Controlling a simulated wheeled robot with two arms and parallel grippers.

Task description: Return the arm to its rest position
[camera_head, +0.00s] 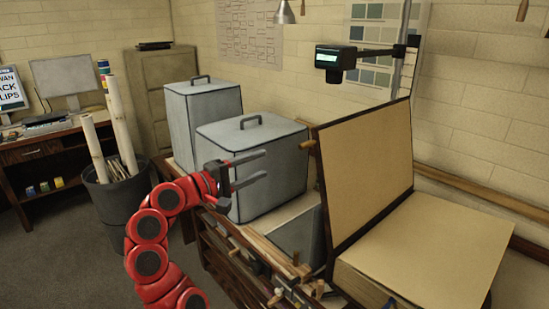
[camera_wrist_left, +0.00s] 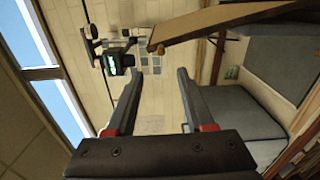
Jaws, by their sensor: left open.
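My left arm comes in red from the lower left in the head view. Its gripper (camera_head: 265,166) is open and empty, with its two grey fingers apart and pointing right. It is in front of the nearer grey lidded box (camera_head: 270,150); whether it touches the box cannot be told. In the left wrist view the fingers (camera_wrist_left: 160,85) are spread with nothing between them. My right gripper is in neither view.
A second grey lidded box (camera_head: 202,110) stands behind the first. An open tan-panelled case (camera_head: 370,170) is at the right. A dark bin (camera_head: 117,200) holds paper rolls. A small display on an arm (camera_head: 335,60) hangs above. Floor at the lower left is clear.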

